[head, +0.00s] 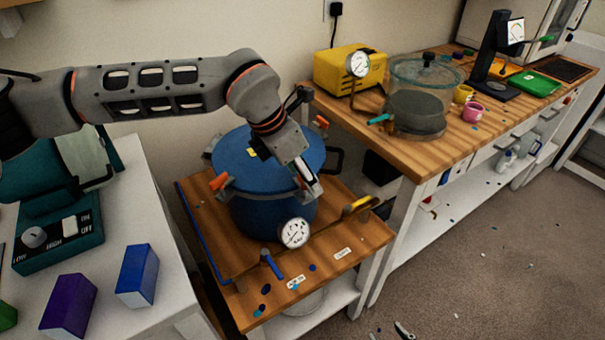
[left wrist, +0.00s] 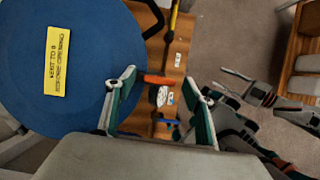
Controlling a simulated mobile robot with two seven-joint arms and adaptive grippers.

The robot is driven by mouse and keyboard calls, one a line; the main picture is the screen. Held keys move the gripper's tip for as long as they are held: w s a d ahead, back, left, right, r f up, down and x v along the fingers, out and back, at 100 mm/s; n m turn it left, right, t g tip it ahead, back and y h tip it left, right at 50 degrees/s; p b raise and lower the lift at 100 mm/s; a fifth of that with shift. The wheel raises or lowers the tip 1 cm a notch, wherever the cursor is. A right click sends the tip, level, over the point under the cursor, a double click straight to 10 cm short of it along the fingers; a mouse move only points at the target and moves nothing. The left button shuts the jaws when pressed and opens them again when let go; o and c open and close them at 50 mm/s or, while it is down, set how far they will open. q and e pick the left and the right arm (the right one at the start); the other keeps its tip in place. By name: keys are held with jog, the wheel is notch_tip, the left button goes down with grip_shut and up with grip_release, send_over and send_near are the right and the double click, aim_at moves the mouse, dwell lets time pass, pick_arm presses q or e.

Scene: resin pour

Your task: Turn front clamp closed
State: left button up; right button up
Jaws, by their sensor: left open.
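The blue pressure pot (head: 262,205) stands on the small wooden cart, its round blue lid (head: 240,155) on top. My left gripper (head: 306,181) is over the lid's near right edge. In the left wrist view my left gripper (left wrist: 160,92) is open. An orange clamp handle (left wrist: 158,79) lies between its fingers in that picture, pointing outward from the lid; contact cannot be told. In the head view this clamp is largely hidden by the gripper. Another orange-handled clamp (head: 219,181) is at the lid's left. My right gripper (left wrist: 226,82) looks open and empty, low at the right.
A pressure gauge (head: 294,232), a blue valve handle (head: 271,264) and a yellow-handled bar (head: 356,207) are at the pot's front. The wooden workbench (head: 440,150) stands behind right. A white table (head: 160,220) with blocks is at the left. The right floor is mostly clear.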

pick_arm(q)
jog(key=v, duration=1.2)
jog(key=shift+a, duration=0.1)
